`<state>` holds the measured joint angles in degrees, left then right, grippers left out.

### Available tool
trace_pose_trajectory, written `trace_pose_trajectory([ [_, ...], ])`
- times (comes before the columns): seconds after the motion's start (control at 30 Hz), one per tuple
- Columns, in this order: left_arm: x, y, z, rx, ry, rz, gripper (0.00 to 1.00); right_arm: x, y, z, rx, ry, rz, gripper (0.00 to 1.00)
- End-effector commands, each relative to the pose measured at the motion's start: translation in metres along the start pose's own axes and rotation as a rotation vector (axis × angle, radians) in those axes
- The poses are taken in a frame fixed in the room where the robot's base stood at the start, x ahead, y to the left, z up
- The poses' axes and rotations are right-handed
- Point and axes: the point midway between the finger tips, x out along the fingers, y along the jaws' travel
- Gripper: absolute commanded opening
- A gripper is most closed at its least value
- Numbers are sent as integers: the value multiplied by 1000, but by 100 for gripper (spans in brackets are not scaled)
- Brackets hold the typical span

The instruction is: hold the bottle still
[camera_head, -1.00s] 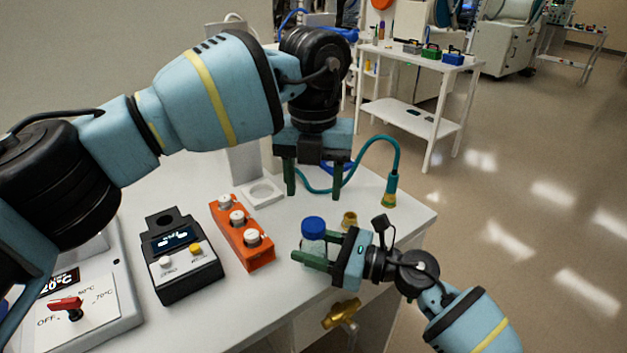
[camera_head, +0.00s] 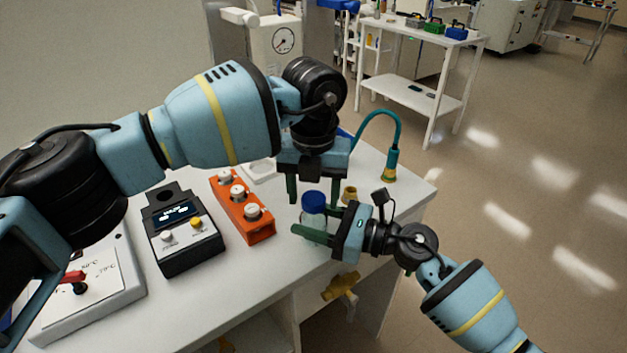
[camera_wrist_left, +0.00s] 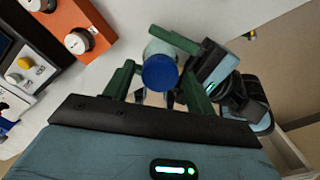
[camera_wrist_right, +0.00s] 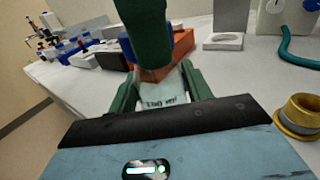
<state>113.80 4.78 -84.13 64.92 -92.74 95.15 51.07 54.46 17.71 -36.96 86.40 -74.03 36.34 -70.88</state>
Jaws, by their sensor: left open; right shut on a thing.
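A small clear bottle with a blue cap (camera_head: 314,201) stands upright near the bench's right edge. My right gripper (camera_head: 316,226) is shut on the bottle's body from the right. In the right wrist view the bottle (camera_wrist_right: 166,90), with dark print, sits between the fingers. My left gripper (camera_head: 313,190) is open and points down, its fingers to either side of the cap in the head view. The left wrist view shows the cap (camera_wrist_left: 160,72) between the open fingers. Whether a left finger touches the cap I cannot tell.
A yellow valve handle (camera_head: 341,287) is below the bench edge.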

Motion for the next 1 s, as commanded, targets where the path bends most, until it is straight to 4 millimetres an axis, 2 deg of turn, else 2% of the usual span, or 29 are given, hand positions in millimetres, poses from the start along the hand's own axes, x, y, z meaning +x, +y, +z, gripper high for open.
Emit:
trace_pose_trajectory([
  [0.27, 1, 0, 0, 0, 0, 0, 56, 0, 0, 0, 0, 0, 0, 0],
  [0.6, 1, 0, 0, 0, 0, 0, 13, 0, 0, 0, 0, 0, 0, 0],
  [0.63, 1, 0, 0, 0, 0, 0, 11, 0, 0, 0, 0, 0, 0, 0],
  [0.83, 1, 0, 0, 84, 0, 1, 10, 0, 0, 0, 0, 0, 0, 0],
  [1.0, 1, 0, 0, 339, 0, 1, 10, 0, 0, 0, 0, 0, 0, 0],
])
